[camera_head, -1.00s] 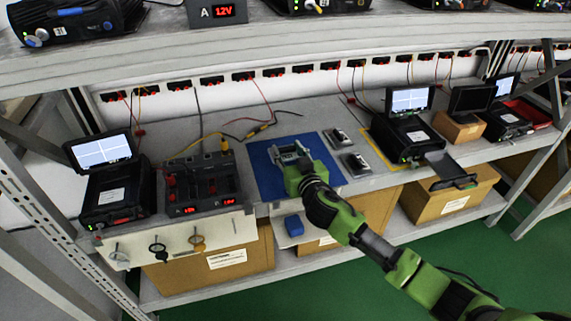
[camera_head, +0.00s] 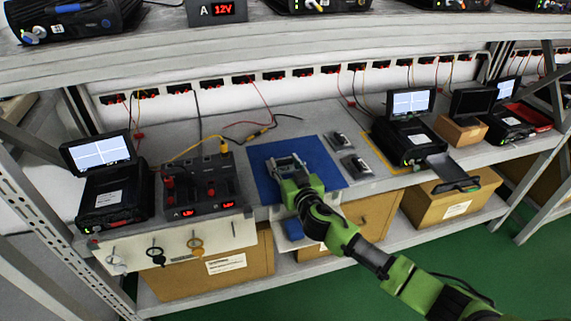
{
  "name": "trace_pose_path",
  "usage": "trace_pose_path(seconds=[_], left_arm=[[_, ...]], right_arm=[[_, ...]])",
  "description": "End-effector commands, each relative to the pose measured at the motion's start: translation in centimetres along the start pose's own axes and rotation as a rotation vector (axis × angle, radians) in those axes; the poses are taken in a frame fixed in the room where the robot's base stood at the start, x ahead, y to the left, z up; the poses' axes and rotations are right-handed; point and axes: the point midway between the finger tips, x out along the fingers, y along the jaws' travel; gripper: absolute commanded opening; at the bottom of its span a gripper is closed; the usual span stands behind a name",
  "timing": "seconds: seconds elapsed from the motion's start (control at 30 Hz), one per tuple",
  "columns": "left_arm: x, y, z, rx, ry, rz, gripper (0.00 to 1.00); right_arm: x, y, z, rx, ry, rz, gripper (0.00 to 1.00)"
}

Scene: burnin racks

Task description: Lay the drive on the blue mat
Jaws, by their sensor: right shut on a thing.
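The blue mat (camera_head: 322,163) lies flat on the bench in the middle of the head view. My right gripper (camera_head: 287,164) is above the mat's left half, its arm coming in from the lower right. It is shut on the drive, which is mostly hidden by the grey fingers; I cannot tell whether the drive touches the mat. Two silver and black drive-like units, a far one (camera_head: 340,139) and a near one (camera_head: 356,166), lie at the mat's right edge. My left gripper is not in view.
A black dock (camera_head: 203,187) with red displays stands left of the mat, beside a case with a raised screen (camera_head: 100,150). Another screen unit (camera_head: 408,135) stands to the right. An upper shelf (camera_head: 270,50) crosses above. The mat's right half is largely clear.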

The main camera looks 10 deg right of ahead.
Motion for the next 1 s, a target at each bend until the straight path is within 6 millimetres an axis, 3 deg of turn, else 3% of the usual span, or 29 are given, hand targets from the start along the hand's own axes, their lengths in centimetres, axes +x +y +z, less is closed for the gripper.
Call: trace_pose_path(seconds=[0.03, 0.07, 0.1, 0.57, 1.0], left_arm=[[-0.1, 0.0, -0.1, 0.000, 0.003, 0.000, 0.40], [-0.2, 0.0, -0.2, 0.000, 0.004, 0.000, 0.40], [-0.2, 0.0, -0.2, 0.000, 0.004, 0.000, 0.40], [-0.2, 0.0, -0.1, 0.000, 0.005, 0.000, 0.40], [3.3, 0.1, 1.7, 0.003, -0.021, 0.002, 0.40]], right_arm=[[0.0, 0.0, 0.1, 0.001, 0.001, 0.000, 0.16], [0.0, 0.0, 0.0, 0.001, 0.000, 0.000, 0.46], [0.0, 0.0, 0.0, 0.001, 0.000, 0.000, 0.55], [0.0, 0.0, -0.2, 0.000, 0.000, -0.001, 0.55], [-8.1, 0.0, 0.0, 0.001, -0.002, -0.001, 0.55]])
